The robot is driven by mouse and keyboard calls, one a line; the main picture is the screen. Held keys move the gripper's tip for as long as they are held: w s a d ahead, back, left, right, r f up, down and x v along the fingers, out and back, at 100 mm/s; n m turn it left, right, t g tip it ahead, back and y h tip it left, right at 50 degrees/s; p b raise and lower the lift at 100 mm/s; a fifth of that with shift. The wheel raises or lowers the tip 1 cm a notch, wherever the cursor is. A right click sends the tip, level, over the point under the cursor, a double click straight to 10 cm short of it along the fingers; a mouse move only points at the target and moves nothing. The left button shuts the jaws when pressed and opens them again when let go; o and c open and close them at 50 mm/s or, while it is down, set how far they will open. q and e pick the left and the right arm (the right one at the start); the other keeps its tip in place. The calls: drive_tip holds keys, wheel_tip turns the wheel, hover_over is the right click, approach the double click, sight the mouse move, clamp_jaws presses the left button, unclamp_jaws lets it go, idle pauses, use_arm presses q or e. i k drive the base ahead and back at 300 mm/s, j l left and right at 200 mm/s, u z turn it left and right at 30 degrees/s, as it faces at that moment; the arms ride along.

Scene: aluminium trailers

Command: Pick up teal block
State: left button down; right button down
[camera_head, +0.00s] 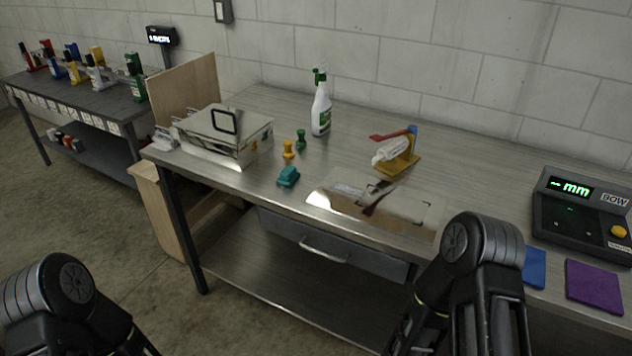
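The teal block (288,176) lies on the metal-topped workbench (262,102), close to its front edge and left of the middle. Nothing covers it or touches it. My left arm shows at the bottom left and my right arm at the bottom right, both in front of the bench. Neither gripper shows; both are outside the picture.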

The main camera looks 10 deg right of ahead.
sight(288, 175)
drive_tip(key=i+j+u, duration=0.6)
drive_tip(key=i, duration=0.3)
drive_tip(key=j, duration=0.1)
